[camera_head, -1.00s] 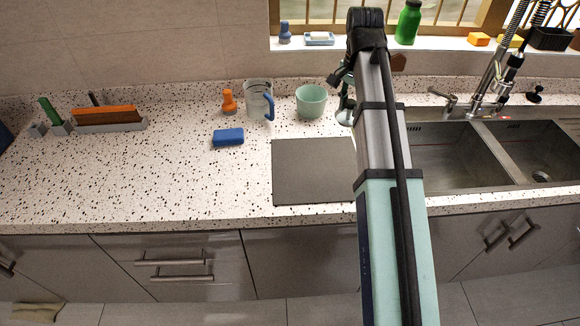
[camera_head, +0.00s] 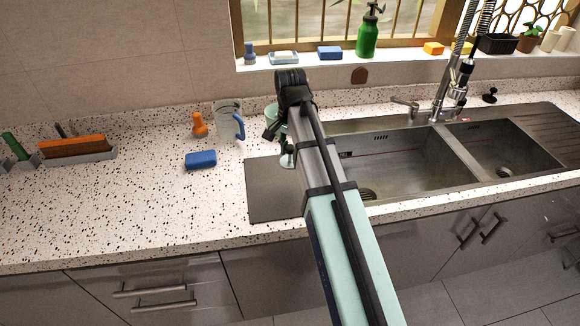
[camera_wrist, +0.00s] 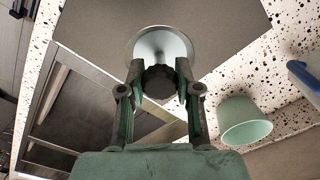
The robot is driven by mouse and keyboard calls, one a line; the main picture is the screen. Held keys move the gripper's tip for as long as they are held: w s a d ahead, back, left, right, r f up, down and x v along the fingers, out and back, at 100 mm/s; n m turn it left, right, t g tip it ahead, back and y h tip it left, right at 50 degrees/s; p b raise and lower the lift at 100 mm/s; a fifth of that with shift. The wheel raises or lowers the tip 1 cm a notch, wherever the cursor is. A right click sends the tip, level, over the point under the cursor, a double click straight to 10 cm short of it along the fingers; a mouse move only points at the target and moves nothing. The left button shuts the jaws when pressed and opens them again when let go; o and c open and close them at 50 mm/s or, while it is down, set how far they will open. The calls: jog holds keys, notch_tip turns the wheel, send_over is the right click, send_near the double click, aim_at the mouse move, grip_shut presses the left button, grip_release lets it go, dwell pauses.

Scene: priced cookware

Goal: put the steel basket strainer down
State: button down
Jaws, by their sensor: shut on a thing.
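The steel basket strainer (camera_wrist: 175,45) shows in the wrist view as a pale round disc with a stem and dark knob. My gripper (camera_wrist: 159,77) is shut on the knob, one finger on each side. In the head view the strainer (camera_head: 287,161) hangs below my gripper (camera_head: 276,133), in line with the back right part of the grey mat (camera_head: 268,195). In the wrist view the mat (camera_wrist: 100,25) lies behind the disc. The strainer's height above the mat is hard to tell.
A mint cup (camera_wrist: 243,120) stands close by, mostly hidden by my arm in the head view. A measuring jug with blue handle (camera_head: 229,118), orange bottle (camera_head: 199,124) and blue sponge (camera_head: 201,159) stand left. The sink (camera_head: 400,165) is right. The mat is bare.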

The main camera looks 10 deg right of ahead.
aim_at(290, 147)
jog(key=shift+f+p, duration=0.75)
jog(key=shift+f, duration=3.25)
jog(key=c, duration=0.8)
grip_release()
jog(key=shift+f, duration=0.1)
notch_tip(290, 147, up, 12)
jog(key=b, duration=0.3)
